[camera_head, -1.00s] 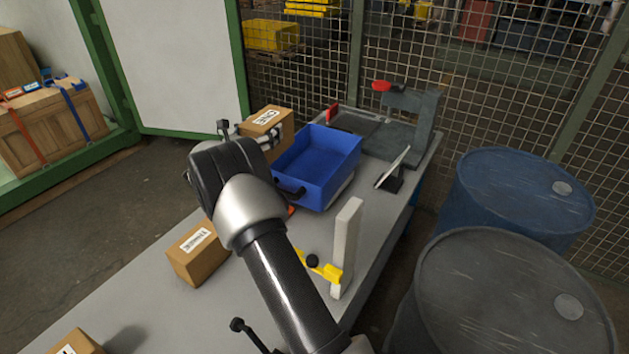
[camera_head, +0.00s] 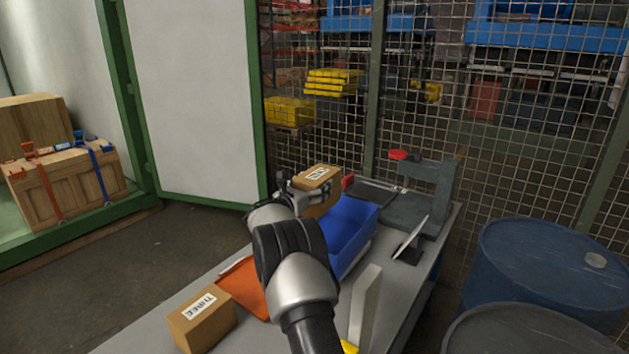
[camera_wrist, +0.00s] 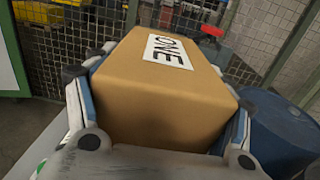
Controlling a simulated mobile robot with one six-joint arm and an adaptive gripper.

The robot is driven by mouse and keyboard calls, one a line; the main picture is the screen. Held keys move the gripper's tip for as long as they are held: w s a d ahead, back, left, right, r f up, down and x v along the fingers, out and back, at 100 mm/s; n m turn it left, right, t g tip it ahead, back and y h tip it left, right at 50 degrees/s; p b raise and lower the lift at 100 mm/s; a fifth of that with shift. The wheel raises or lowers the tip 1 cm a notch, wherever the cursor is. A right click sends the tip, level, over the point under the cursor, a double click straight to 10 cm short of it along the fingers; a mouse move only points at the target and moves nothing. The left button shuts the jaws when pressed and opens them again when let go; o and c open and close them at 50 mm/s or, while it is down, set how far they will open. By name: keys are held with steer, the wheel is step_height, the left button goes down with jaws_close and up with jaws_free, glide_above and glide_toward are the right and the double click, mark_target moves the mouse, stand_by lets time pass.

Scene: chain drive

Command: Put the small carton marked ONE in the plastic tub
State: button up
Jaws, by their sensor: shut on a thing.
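The small carton marked ONE (camera_head: 318,180) is brown with a white label on top. My gripper (camera_head: 304,197) is shut on it. In the wrist view the carton (camera_wrist: 165,95) fills the middle, with one finger of my gripper (camera_wrist: 158,112) on each side and the ONE label on its upper face. The plastic tub (camera_head: 350,225) is blue and open-topped and sits on the table. In the head view the carton appears at the tub's far left corner, above rim level. Part of the tub is hidden behind my arm and the carton.
A carton marked THREE (camera_head: 203,322) and an orange flat piece (camera_head: 243,286) lie on the grey table (camera_head: 150,330) at the near left. A grey clamp-like machine (camera_head: 425,200) and a small tilted panel (camera_head: 411,238) stand right of the tub. A blue drum (camera_head: 545,265) stands beyond the table's right edge.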

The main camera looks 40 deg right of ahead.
mark_target(313, 214)
step_height(313, 214, down, 11)
steer(key=b, duration=0.3)
steer(key=shift+r, duration=0.1)
steer(key=shift+f, duration=0.65)
steer(key=o, duration=2.1)
steer(key=shift+f, duration=0.3)
steer(key=shift+s, duration=0.1)
